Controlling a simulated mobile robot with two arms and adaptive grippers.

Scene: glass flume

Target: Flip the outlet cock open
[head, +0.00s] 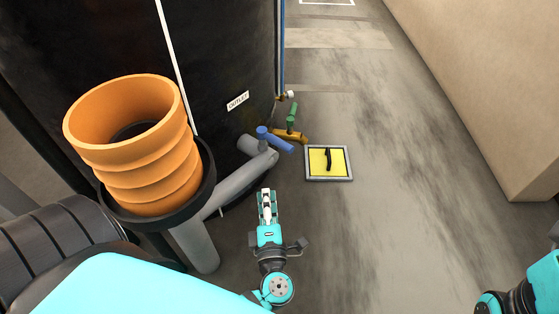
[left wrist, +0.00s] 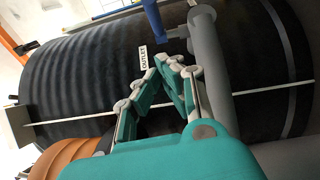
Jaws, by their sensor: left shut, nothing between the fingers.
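A cock with a blue lever handle (head: 275,140) sits on a grey outlet pipe (head: 236,188) at the foot of the black tank, near a white OUTLET label (head: 237,100). The blue lever points to the right and slightly down in the head view. It also shows at the top of the left wrist view (left wrist: 154,20), with the label (left wrist: 143,58) beside it. My left gripper (head: 266,192) is shut and empty, below the blue lever and apart from it. Its fingertips (left wrist: 168,62) meet near the grey pipe (left wrist: 208,70) in the wrist view. My right gripper is out of frame.
A brass fitting (head: 292,136) with a green handle (head: 291,114) stands just beyond the blue lever. A yellow panel in a grey frame (head: 311,178) with a black handle lies on the floor. An orange ribbed pipe (head: 150,180) stands left. The floor at right is clear.

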